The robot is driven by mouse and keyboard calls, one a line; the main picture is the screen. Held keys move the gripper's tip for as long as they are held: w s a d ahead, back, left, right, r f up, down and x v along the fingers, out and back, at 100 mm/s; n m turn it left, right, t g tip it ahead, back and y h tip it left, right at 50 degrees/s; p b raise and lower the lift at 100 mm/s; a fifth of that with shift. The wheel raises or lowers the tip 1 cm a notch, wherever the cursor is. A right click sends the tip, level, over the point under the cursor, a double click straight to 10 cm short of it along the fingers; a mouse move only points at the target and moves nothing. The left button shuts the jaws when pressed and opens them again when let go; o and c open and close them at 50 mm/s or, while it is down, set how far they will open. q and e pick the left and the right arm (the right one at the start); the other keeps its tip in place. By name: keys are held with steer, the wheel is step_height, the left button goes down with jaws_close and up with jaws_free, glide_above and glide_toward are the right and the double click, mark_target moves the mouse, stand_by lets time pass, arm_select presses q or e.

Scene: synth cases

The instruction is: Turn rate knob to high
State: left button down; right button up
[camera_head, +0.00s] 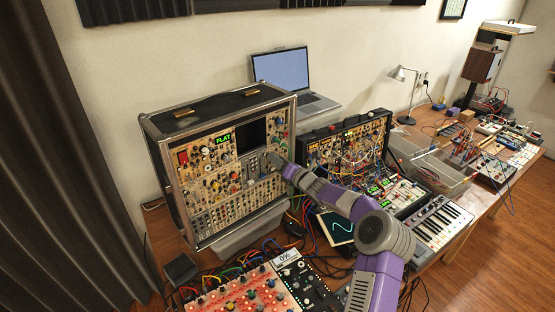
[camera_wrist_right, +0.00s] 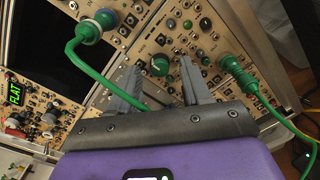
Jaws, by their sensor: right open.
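The tall modular synth case (camera_head: 158,122) stands on the desk, its tan panel crowded with knobs and sockets. My right gripper (camera_head: 271,158) is at the right part of this panel. In the right wrist view my right gripper (camera_wrist_right: 160,68) is open, with its two grey fingers pointing at the panel. I cannot read a label that names the rate knob. My left gripper is not in view.
A green cable (camera_wrist_right: 88,72) runs from a plug at upper left behind the left finger. Another green plug (camera_wrist_right: 236,70) sits right of the fingers. A second, cable-filled synth case (camera_head: 318,134) and a laptop (camera_head: 282,70) stand nearby.

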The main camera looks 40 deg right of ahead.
steer(key=shift+w, duration=0.4)
jaws_close()
